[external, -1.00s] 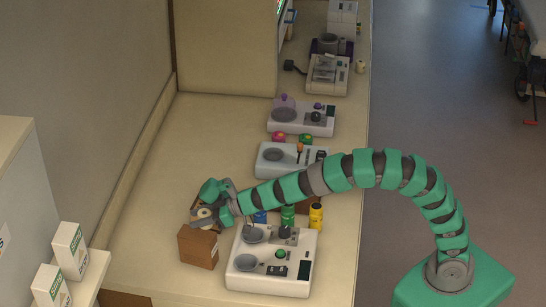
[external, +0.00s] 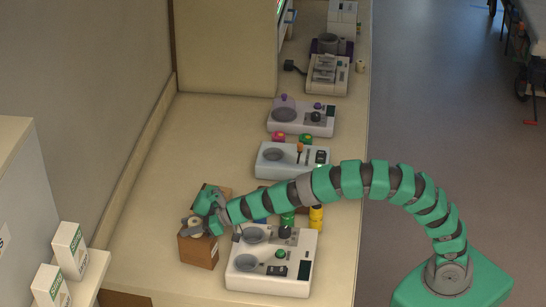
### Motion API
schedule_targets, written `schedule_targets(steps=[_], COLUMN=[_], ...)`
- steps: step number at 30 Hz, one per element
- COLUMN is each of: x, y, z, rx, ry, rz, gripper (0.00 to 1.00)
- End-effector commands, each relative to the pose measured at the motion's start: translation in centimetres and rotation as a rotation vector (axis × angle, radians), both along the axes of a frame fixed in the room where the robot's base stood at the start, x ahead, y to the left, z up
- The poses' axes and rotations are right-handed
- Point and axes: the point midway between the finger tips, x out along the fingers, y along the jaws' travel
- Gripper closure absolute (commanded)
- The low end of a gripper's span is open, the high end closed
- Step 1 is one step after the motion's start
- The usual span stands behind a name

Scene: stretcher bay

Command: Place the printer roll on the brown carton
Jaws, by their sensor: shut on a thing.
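The brown carton (external: 198,253) stands on the bench at the lower left, beside a white device. My gripper (external: 199,226) is at the carton's top, shut on the pale printer roll (external: 194,227). The roll is at the top of the carton in the picture, partly covered by the fingers. I cannot tell whether it touches the carton.
Another brown box (external: 223,192) shows just behind my gripper. A white device with grey bowls (external: 272,278) stands right of the carton. Small blue, green and yellow bottles (external: 316,217) stand behind it, near my arm. The bench left of the carton is clear.

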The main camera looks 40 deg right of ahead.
Motion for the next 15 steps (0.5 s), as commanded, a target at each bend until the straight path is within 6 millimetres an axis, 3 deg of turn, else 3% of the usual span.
schedule_targets(steps=[4,5,7,15], x=[0.0,-0.01,-0.01,-0.02], y=[0.0,0.01,0.01,0.01], z=[-0.22,-0.25,-0.17,-0.15], rx=[0.0,0.0,-0.001,0.0], ry=[0.0,0.0,-0.001,0.0], rz=[0.0,0.0,0.0,0.001], gripper=[0.86,0.61,0.42,0.42])
